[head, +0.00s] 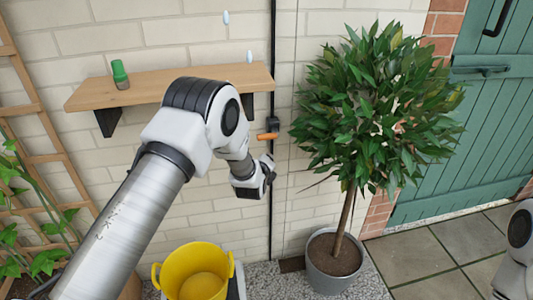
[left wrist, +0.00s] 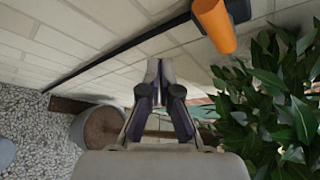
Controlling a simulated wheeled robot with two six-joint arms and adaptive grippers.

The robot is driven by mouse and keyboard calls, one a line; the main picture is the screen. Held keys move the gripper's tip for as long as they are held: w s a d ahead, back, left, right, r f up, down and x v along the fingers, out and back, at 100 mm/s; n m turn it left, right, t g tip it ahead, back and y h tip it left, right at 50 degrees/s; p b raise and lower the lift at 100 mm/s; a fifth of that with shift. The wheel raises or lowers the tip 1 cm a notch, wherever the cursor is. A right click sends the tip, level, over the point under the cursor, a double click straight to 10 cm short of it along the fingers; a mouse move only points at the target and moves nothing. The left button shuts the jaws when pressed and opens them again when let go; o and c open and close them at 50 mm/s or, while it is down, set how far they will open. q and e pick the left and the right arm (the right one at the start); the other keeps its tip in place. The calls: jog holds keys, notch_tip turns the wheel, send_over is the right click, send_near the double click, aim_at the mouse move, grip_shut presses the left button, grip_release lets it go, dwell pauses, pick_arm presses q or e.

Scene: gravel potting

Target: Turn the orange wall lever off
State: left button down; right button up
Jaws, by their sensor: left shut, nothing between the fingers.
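My right gripper is not seen; only part of my right arm shows at the right edge of the head view.
A wooden shelf (head: 170,84) with a green shaker (head: 120,74) is on the wall at left. A leafy potted tree (head: 375,100) stands close on the right of the lever. A yellow bucket (head: 195,278) stands below. A green door (head: 480,120) is at far right.

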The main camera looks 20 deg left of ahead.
pick_arm(q)
jog(key=s+d+r, duration=0.4)
jog(key=s, duration=0.2)
jog(key=shift+d+r, duration=0.15)
jog(key=shift+r, duration=0.25)
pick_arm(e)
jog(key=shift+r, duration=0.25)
pick_arm(q)
jog(key=shift+s, duration=0.1)
jog(key=s+a+f+n+g+p, duration=0.2)
jog(key=s+f+g+p, duration=0.15)
jog(key=s+f, duration=0.55)
jog(key=s+a+f+n+g+p, duration=0.2)
jog(key=s+f+g+p, duration=0.15)
jog(key=s+f, duration=0.65)
jog(key=s+d+n+g+h, duration=0.2)
jog(key=s+n+g, duration=0.5)
jog(key=s+n, duration=1.2)
jog(key=s+r, duration=0.1)
jog(key=s, duration=0.4)
jog(key=shift+s+d+n, duration=0.15)
jog(key=shift+s+n, duration=0.15)
jog(key=shift+s, duration=0.05)
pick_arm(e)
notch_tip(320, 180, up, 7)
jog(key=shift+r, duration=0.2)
